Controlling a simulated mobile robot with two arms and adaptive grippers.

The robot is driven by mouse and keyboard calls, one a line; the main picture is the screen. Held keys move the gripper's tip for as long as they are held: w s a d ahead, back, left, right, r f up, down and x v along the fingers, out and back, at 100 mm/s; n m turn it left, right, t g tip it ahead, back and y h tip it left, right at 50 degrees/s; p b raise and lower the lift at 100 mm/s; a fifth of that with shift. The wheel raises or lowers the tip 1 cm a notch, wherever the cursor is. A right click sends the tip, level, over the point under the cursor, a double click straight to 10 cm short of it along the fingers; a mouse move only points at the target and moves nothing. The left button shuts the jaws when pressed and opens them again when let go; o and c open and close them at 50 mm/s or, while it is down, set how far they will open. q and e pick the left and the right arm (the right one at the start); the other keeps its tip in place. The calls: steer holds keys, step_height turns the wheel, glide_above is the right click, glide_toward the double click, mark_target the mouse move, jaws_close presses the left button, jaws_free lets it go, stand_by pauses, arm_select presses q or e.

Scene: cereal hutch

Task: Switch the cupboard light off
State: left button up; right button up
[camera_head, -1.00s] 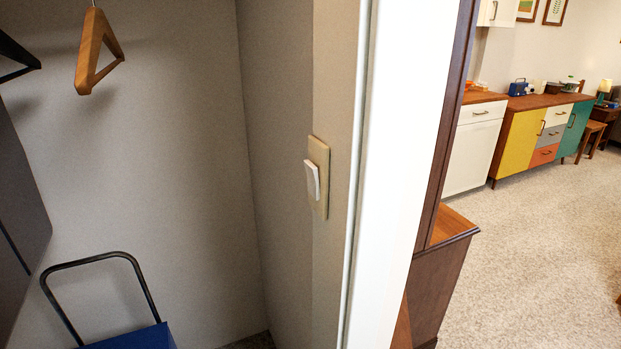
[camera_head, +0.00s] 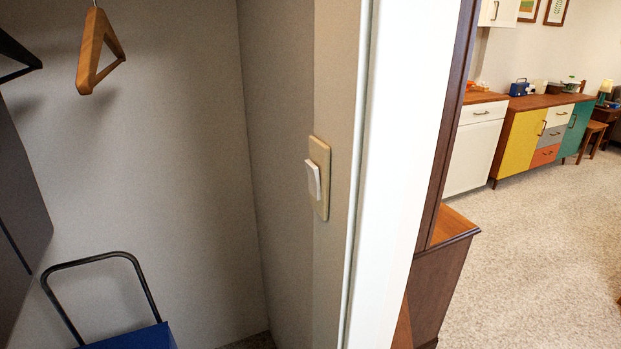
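The light switch (camera_head: 314,180) is a white rocker on a beige plate (camera_head: 322,205). It is on the cupboard's inner side wall, just left of the white door frame. The inside of the cupboard looks evenly lit; the lamp itself is not in view. Neither of my grippers shows in the head view, and nothing touches the switch.
A wooden hanger (camera_head: 97,50) hangs at the upper left. A blue trolley with a dark handle (camera_head: 103,258) stands at the lower left. The white door frame (camera_head: 400,170) divides the cupboard from the room. A wooden cabinet (camera_head: 440,270) stands right of it, with open floor beyond.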

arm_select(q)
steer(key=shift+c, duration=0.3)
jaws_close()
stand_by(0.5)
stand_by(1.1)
